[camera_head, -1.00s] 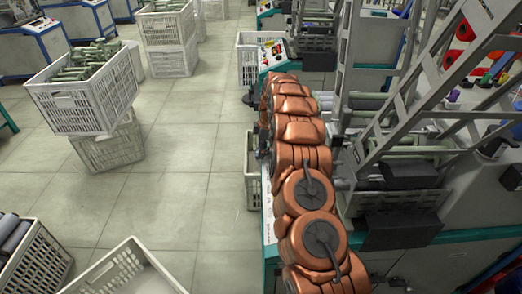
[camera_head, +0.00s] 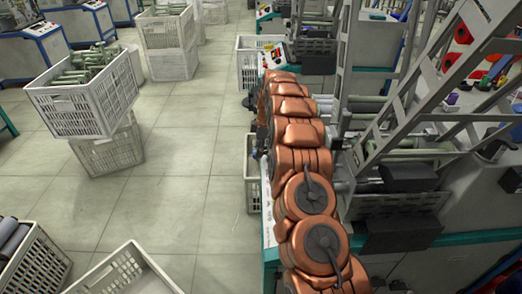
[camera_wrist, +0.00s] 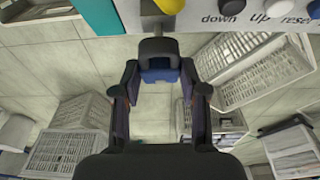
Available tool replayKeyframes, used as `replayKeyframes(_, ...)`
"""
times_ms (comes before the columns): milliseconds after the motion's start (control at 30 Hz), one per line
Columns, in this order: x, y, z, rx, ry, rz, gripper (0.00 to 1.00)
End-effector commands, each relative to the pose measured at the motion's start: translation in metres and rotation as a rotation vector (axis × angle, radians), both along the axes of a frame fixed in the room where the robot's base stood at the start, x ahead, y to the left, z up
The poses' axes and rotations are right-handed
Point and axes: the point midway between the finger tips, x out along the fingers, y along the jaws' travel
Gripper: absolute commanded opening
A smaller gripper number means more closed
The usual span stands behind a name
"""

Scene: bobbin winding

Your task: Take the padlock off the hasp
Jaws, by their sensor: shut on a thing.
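In the wrist view a padlock with a blue body (camera_wrist: 159,75) sits between the tips of my gripper (camera_wrist: 160,80), which is shut on it. A dark grey rounded piece (camera_wrist: 158,48) lies at the upper end of the blue body, below a short grey metal part at the panel edge. I cannot tell whether the shackle is still around the hasp. In the head view my arm hides the padlock and hasp.
White crates (camera_head: 87,97) stand on the floor at left. The aisle floor (camera_head: 190,180) is clear.

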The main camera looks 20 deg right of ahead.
Motion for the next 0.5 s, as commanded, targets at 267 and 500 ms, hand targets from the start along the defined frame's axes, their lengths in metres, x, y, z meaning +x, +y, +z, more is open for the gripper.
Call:
replayKeyframes(267,0.001,0.003,0.008,0.001,-0.001,-0.001,0.0)
replayKeyframes(500,0.002,0.006,0.015,0.001,0.0,0.0,0.0)
